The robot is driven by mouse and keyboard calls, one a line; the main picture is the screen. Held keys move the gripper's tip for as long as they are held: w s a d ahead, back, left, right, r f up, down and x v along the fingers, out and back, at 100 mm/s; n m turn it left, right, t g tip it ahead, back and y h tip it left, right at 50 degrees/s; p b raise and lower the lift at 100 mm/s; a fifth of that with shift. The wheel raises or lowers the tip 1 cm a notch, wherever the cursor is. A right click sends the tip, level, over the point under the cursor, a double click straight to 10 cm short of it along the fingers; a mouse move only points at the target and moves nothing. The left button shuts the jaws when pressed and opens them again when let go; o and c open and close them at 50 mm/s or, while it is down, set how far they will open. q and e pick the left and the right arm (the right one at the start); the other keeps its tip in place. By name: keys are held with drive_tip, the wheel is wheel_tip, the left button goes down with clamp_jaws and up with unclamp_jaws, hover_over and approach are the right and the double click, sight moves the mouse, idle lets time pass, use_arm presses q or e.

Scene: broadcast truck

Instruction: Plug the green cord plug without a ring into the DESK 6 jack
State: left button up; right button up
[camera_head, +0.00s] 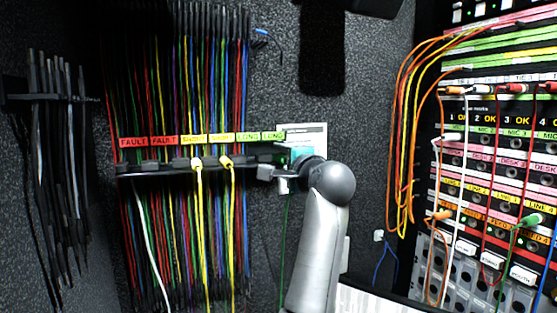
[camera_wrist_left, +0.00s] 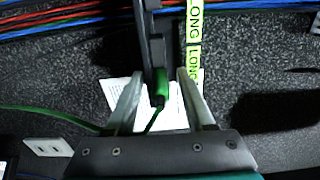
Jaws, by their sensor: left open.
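A green cord plug (camera_wrist_left: 163,84) hangs in a black holder (camera_wrist_left: 154,45) beside the yellow-green LONG labels in the left wrist view. Its cord runs down from a dark end. I cannot tell whether it has a ring. My left gripper (camera_wrist_left: 159,78) is open, with one finger on each side of the plug and gaps between. In the head view my left gripper (camera_head: 272,177) is at the right end of the cord rack (camera_head: 150,170), below the LONG labels; the plug is hidden there. The jack panel's pink DESK row (camera_head: 511,163) is at the right; its numbers are hard to read. My right gripper is not in view.
Two yellow plugs (camera_head: 197,163) hang in the rack near my gripper. On the panel, another green plug (camera_head: 533,219) sits in a lower row, and orange, white and red cords cross the jacks. A bundle of orange and yellow cords (camera_head: 402,150) hangs left of the panel.

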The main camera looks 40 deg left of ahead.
use_arm(q)
drive_tip(key=shift+r, duration=0.1)
drive_tip(key=c, duration=0.8)
drive_tip(key=shift+r, duration=0.1)
clamp_jaws()
drive_tip(key=shift+r, duration=0.15)
drive_tip(key=o, duration=0.6)
unclamp_jaws()
drive_tip(key=o, duration=0.9)
drive_tip(key=shift+f, duration=0.3)
drive_tip(key=shift+o, duration=0.2)
drive_tip(key=shift+s+d+f, duration=0.1)
drive_tip(key=shift+s+d, duration=0.1)
drive_tip(key=shift+d, duration=0.4)
drive_tip(key=b+v, duration=0.4)
drive_tip(key=v, duration=1)
drive_tip(key=shift+s, duration=0.15)
